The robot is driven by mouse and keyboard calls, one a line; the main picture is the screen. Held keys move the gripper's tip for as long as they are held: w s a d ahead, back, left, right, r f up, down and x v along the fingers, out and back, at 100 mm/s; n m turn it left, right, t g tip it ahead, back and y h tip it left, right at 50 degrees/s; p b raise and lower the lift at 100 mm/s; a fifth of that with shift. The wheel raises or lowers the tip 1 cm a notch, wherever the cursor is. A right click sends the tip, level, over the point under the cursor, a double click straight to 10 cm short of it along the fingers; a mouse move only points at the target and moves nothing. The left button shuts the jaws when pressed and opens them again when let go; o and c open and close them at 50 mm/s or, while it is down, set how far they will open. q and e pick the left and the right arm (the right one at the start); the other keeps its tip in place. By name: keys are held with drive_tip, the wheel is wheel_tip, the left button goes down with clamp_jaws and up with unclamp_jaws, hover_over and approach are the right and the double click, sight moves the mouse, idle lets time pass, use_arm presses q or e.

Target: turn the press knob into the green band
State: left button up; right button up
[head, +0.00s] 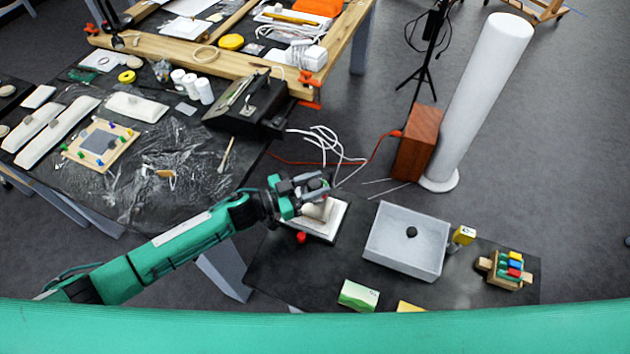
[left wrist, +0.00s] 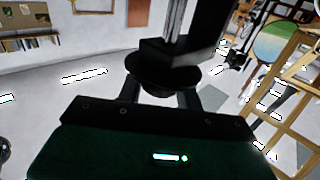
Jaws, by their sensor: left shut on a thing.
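The press (head: 325,222) is a small pale device on a white-topped base at the left end of the low dark table. My left gripper (head: 314,189) is over its top, shut on the press knob, which the fingers mostly hide in the head view. In the left wrist view a dark round disc (left wrist: 163,76), which looks like part of the knob, sits between the dark fingers under a black upright part. The green band cannot be made out in either view. A small red part (head: 301,237) shows at the front of the press base. My right gripper is not in view.
A grey basin (head: 405,242) stands right of the press. Beyond it are a yellow block (head: 464,235) and a wooden rack with coloured pieces (head: 507,269). A green-white box (head: 358,295) lies at the front edge. White cables (head: 330,148) lie behind the press.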

use_arm(q)
drive_tip(key=m+g, duration=0.1)
drive_tip(key=g, duration=0.1)
drive_tip(key=m+g+h+b, duration=0.1)
drive_tip(key=m+g, duration=0.1)
drive_tip(key=shift+w+f, duration=0.15)
drive_tip(key=m+g+b, duration=0.1)
drive_tip(key=g+b, duration=0.1)
drive_tip(key=g, duration=0.1)
drive_tip(key=shift+m+h, duration=0.3)
drive_tip(key=shift+m, duration=0.1)
drive_tip(key=shift+m+g+b, duration=0.7)
drive_tip(key=shift+g, duration=0.6)
drive_tip(key=o, duration=1)
